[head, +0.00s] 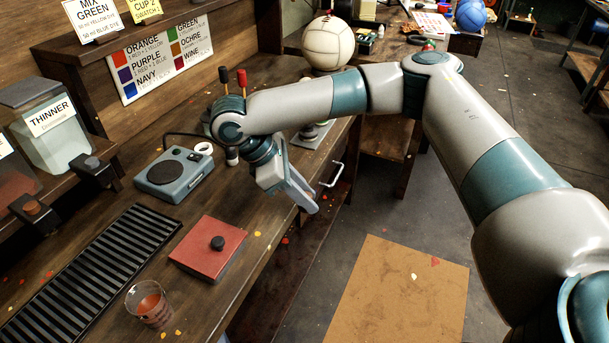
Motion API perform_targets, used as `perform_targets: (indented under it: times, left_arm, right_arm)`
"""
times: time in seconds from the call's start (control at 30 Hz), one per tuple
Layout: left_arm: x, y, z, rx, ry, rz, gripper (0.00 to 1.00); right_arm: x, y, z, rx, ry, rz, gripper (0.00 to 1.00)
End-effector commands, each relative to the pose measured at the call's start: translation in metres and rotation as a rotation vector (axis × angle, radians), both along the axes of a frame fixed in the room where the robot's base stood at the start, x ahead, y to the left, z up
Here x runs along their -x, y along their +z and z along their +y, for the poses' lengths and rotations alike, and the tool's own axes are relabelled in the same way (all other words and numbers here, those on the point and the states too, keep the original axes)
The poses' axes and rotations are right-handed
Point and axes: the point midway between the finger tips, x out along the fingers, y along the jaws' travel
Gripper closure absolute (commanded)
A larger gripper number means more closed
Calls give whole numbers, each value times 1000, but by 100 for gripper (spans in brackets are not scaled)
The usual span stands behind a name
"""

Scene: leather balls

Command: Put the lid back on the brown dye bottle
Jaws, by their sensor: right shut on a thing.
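My right gripper (301,194) is over the front edge of the bench, its long pale fingers pointing down and to the right. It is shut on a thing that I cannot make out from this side. I cannot pick out the brown dye bottle or its lid for certain. A small dark and white container (232,156) stands on the bench just left of my right wrist. A pale tray with small items (312,134) is partly hidden behind my right forearm. My left gripper is out of view.
A white ball (328,44) sits farther back.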

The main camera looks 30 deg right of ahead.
Motion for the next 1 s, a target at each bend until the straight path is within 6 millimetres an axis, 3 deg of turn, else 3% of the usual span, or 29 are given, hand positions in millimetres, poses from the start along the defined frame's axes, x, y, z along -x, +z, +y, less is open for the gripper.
perform_targets:
  times: [0.2,0.5,0.7,1.0]
  left_arm:
    - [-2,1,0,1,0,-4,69]
    - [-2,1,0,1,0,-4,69]
    - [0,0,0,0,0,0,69]
    - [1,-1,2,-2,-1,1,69]
  right_arm:
    - [33,-14,17,-1,-442,3,98]
    - [68,-17,43,-1,-997,1,98]
    - [77,-16,52,1,-1172,-1,98]
    - [79,-16,55,1,-1201,-3,98]
